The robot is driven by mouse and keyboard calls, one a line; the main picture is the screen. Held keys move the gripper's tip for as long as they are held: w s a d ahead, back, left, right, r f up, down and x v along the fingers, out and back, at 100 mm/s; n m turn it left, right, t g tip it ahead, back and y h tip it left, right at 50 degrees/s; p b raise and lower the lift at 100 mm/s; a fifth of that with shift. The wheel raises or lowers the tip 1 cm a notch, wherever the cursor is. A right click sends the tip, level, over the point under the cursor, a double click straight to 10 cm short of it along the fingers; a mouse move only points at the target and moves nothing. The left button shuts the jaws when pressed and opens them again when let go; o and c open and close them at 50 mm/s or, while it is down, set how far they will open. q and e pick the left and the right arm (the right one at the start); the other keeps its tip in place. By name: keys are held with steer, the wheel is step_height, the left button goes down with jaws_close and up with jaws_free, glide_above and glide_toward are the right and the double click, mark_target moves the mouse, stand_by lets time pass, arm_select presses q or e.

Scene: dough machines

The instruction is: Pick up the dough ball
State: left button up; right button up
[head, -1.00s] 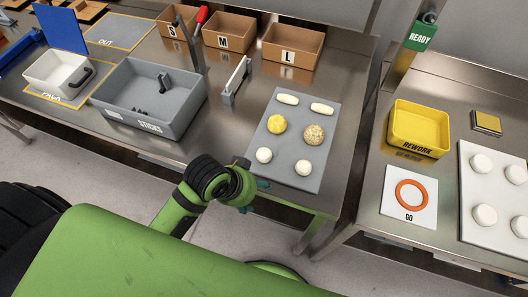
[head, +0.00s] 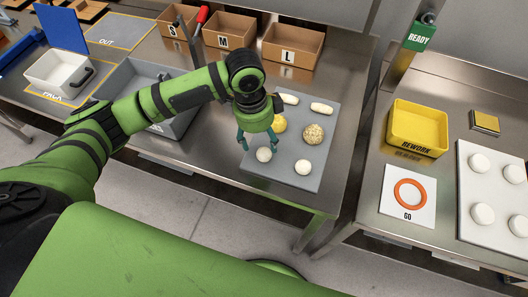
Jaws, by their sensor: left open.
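A grey board (head: 322,168) on the steel table carries several dough pieces. Two plain white balls are at its near end, the left one (head: 264,155) and the right one (head: 303,167). A yellow ball (head: 280,124), partly covered by my gripper, and a speckled ball (head: 314,134) lie in the middle row. Two white oblong pieces, left (head: 289,99) and right (head: 322,107), lie at the far end. My left gripper (head: 258,143) is open and points down over the board's left side, its fingertips just behind the near left ball. My right gripper is not in view.
My left arm crosses in front of the grey bin (head: 187,122). Cardboard boxes S, M and L (head: 291,44) stand at the back. On the right table are a yellow REWORK bin (head: 418,127), a GO card (head: 409,214) and a white board (head: 500,160) with white discs.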

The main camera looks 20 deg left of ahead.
mark_target(264, 151)
arm_select(q)
steer(key=f, duration=0.1)
steer(key=f+p, duration=0.1)
steer(key=f, duration=0.1)
steer(key=d+f+p, duration=0.1)
steer(key=f, duration=0.1)
steer(key=shift+f, duration=0.55)
steer(key=c, duration=1.2)
